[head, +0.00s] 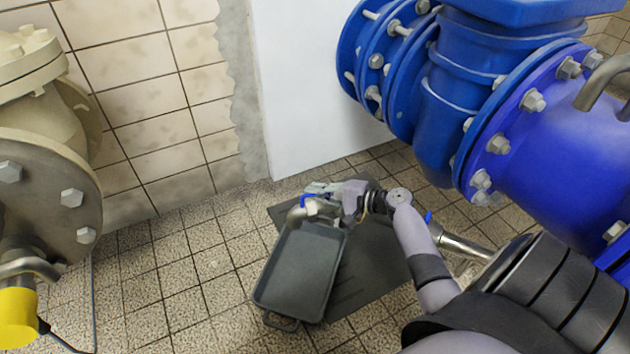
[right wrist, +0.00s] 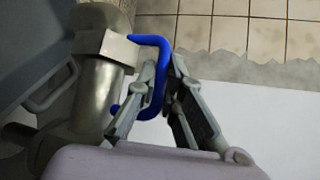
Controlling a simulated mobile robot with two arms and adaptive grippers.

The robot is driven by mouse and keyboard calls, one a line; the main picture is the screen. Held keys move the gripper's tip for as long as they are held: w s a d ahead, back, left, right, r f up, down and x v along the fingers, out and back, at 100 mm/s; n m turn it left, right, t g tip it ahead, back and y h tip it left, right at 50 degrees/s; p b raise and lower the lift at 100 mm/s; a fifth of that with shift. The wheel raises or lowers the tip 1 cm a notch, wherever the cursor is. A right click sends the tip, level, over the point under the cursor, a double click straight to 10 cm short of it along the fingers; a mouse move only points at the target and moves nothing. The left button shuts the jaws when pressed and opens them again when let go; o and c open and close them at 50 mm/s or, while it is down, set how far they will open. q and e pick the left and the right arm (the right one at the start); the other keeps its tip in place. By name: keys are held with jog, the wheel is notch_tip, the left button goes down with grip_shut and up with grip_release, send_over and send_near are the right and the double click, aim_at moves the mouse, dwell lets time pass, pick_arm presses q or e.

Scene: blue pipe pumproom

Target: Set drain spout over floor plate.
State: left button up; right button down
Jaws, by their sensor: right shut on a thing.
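The drain spout (head: 297,215) is a metal elbow with a blue U-shaped handle (right wrist: 161,62). In the head view its end is above the far edge of a grey tray. My right gripper (head: 318,190) is shut on the blue handle; in the right wrist view its fingers (right wrist: 165,75) close around one side of it. The metal spout (right wrist: 100,92) is just left of the fingers there. The dark floor plate (head: 375,268) lies on the tiles, right of and partly under the tray; my arm hides some of it. My left gripper is not in view.
The grey tray (head: 257,296) with a handle overlaps the plate's left side. A metal pipe (head: 463,246) shows right of my forearm. Large blue flanged pipes (head: 440,110) fill the upper right. A beige flanged pipe (head: 40,190) stands left. Tiled floor (head: 190,275) left of the tray is clear.

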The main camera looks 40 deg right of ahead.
aim_at(320, 206)
jog(key=shift+s+a+f+n+g+y, duration=0.1)
jog(key=shift+s+a+n+g+y, duration=0.1)
jog(key=shift+s+n+g+y, duration=0.5)
jog(key=shift+w+y, duration=0.1)
jog(key=shift+y, duration=0.2)
jog(key=c, duration=1.7)
grip_release()
notch_tip(320, 206, up, 10)
jog(key=shift+r, duration=0.2)
